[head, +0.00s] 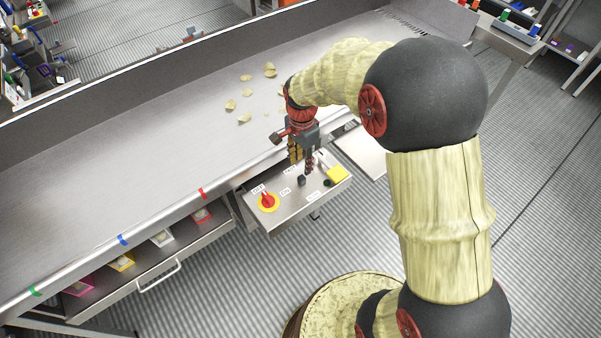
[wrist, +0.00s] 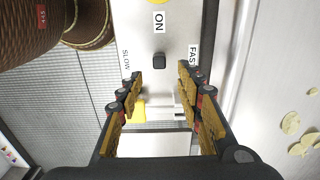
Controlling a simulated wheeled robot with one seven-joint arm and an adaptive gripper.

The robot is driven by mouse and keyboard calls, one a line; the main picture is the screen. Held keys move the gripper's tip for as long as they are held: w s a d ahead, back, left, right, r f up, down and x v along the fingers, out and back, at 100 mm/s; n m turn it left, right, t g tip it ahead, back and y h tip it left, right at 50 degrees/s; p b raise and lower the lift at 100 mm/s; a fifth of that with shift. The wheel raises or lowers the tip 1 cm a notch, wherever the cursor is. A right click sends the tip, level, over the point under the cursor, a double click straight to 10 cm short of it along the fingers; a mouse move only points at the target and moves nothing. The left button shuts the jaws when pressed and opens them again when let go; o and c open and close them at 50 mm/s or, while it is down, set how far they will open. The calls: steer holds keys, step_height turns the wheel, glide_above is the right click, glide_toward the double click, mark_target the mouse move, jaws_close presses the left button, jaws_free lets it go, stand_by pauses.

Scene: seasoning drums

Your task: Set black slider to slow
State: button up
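The black slider (wrist: 158,62) is a small dark knob on the grey control panel. In the wrist view it sits about midway between the SLOW label (wrist: 126,60) on the left and the FAST label (wrist: 193,57) on the right. In the head view it shows as a dark knob (head: 301,181) just below the fingers. My gripper (wrist: 164,80) is open and empty, with one finger toward the SLOW side and one toward the FAST side. The fingers appear apart from the slider. My gripper (head: 302,160) points down over the panel (head: 277,217) in the head view.
A red knob on a yellow disc (head: 268,202) is at the panel's left. A yellow piece (head: 337,173) is at its right. The metal conveyor (head: 150,150) with several chips runs behind. A drawer with coloured boxes (head: 122,262) is at lower left.

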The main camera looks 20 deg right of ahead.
mark_target(302, 177)
step_height(302, 177, down, 8)
steer(key=shift+r+b, duration=0.15)
steer(key=shift+b, duration=1.05)
steer(key=c, duration=0.4)
jaws_close()
